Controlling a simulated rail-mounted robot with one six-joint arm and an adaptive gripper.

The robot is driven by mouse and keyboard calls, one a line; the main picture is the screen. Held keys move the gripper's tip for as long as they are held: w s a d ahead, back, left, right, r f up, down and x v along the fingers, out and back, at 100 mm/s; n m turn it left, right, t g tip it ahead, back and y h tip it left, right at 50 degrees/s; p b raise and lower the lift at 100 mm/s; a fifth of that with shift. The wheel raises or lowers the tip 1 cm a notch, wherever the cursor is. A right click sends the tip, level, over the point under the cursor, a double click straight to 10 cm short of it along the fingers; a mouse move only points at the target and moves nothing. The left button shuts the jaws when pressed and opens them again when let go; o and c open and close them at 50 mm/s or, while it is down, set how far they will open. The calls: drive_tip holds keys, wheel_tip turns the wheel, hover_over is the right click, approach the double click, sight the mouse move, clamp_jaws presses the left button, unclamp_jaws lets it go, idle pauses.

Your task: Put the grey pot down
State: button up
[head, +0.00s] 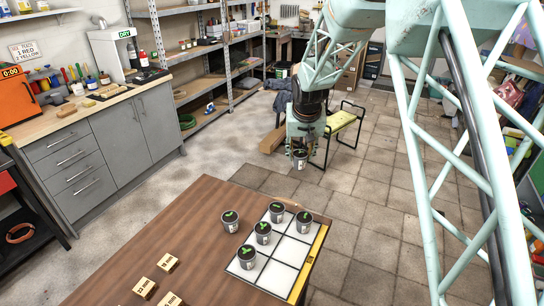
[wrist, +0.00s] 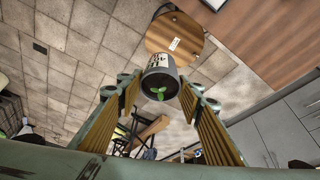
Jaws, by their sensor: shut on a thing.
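My gripper (head: 300,143) is in the air beyond the table's far right corner, shut on a grey pot (head: 300,160). In the wrist view the held pot (wrist: 158,84) shows a green sprout and a white label between my two finger pads. The white gridded tray (head: 292,252) with a yellow edge strip lies on the right of the brown table. Four similar pots stand on it: back left (head: 276,212), back right (head: 304,221), middle left (head: 263,233) and front left (head: 247,257). Another pot (head: 230,221) stands on the bare wood left of the tray.
Three small wooden blocks with markings (head: 168,263) lie on the brown table (head: 175,222) near its front. A yellow-topped bench (head: 341,122) stands behind my gripper. A round wooden top (wrist: 178,38) shows behind the pot.

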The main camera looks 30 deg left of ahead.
drive_tip(key=w+d+r+m+h, duration=0.1)
drive_tip(key=w+d+r+m, duration=0.1)
drive_tip(key=d, duration=1.3)
drive_tip(key=w+d+r+m+h, duration=0.1)
drive_tip(key=w+d+r+m, duration=0.15)
drive_tip(key=d, duration=1.25)
drive_tip(key=s+d+r+m, duration=0.1)
drive_tip(key=s+d+m, duration=0.1)
drive_tip(key=d, duration=1)
drive_tip(key=s+d+r+m+h, duration=0.1)
drive_tip(key=s+d, duration=0.3)
drive_tip(key=d, duration=0.7)
drive_tip(key=shift+d+r+m, duration=0.3)
drive_tip(key=shift+d+m, duration=0.1)
drive_tip(key=shift+m, duration=0.35)
